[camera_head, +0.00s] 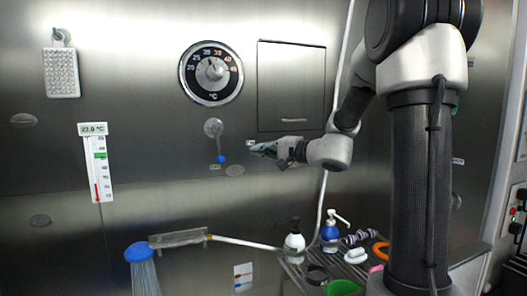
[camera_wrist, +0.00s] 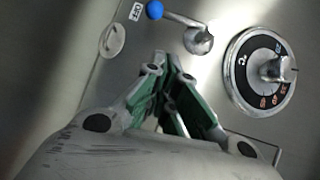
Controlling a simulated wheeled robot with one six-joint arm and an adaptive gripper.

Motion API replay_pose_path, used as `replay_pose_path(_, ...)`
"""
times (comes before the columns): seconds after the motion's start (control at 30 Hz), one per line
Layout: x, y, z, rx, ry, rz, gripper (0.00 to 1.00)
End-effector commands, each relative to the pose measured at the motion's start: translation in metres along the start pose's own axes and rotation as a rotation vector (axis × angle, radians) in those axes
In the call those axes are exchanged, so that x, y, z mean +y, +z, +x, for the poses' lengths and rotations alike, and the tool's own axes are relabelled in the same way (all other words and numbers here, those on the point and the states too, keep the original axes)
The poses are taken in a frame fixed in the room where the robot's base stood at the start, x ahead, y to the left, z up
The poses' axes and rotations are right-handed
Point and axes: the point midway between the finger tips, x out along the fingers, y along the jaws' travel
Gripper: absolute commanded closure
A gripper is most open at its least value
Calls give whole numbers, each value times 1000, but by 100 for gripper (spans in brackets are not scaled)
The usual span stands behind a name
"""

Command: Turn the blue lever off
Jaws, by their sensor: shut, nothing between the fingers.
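The blue lever (camera_head: 221,159) is on the metal wall below the round temperature dial. Its round metal hub (camera_head: 213,127) is above, and the arm hangs down to a blue ball tip. In the wrist view, the blue ball (camera_wrist: 155,10) is at the top, with its hub (camera_wrist: 198,40) to the right and an "OFF"-like label (camera_wrist: 137,11), hard to read, beside the ball. My gripper (camera_head: 256,149) is shut and empty, to the right of the lever and apart from it. In the wrist view, my fingertips (camera_wrist: 168,62) point toward the wall below the lever.
The temperature dial (camera_head: 211,73) is above the lever; it also shows in the wrist view (camera_wrist: 260,70). A wall thermometer (camera_head: 97,165) is at left. A shower head (camera_head: 139,252) spouts water below. Bottles (camera_head: 331,234) stand on a rack at lower right. A cabinet door (camera_head: 291,85) is above my gripper.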

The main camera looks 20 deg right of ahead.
Motion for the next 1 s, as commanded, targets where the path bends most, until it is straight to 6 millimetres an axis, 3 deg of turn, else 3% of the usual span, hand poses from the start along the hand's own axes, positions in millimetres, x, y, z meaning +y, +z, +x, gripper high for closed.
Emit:
replay_pose_path(0.2, 1, 1, 49, -4, 2, 1, 100)
replay_pose_path(0.4, 0, 18, 75, -3, 1, 1, 100)
replay_pose_path(0.6, 0, 28, 86, -1, 1, 1, 100)
replay_pose_path(1.0, 1, 30, 88, -1, 1, 2, 100)
